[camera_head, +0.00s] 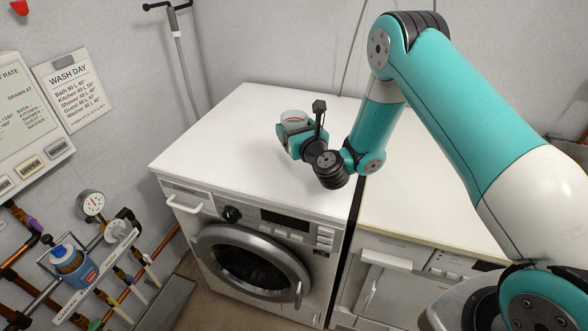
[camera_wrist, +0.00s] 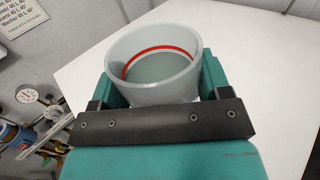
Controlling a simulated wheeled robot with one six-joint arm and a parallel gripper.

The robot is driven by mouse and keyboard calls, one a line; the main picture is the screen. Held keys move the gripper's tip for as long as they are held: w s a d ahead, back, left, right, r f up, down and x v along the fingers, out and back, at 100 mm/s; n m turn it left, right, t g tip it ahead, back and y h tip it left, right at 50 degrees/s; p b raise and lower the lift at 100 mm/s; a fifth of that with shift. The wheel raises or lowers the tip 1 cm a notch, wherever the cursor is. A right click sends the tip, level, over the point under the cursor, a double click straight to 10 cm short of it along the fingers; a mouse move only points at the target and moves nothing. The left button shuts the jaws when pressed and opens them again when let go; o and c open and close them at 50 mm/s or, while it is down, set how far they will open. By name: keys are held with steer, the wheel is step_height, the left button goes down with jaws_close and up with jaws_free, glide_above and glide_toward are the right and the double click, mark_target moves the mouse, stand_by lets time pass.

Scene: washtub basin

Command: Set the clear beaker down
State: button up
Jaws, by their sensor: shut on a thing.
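The clear beaker (camera_wrist: 153,62) is a translucent round cup with a red ring line inside, seen from above in the wrist view. My gripper (camera_wrist: 153,95) is shut on it, with a teal finger on each side of its wall. In the head view the beaker (camera_head: 293,117) shows as a pale rim just beyond my gripper (camera_head: 293,135), over the white top of the washing machine (camera_head: 215,150). The beaker looks roughly upright. Its base is hidden by the gripper, so I cannot tell whether it touches the top.
The white top around the beaker is clear. A second appliance (camera_head: 385,290) with a white top (camera_head: 420,215) stands to the right, across a dark gap. A grey wall with a sign (camera_head: 72,88) stands behind.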

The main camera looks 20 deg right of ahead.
step_height(320, 180, down, 9)
steer(key=b, duration=0.7)
steer(key=shift+r, duration=0.2)
steer(key=shift+f, duration=0.15)
steer(key=o, duration=1.1)
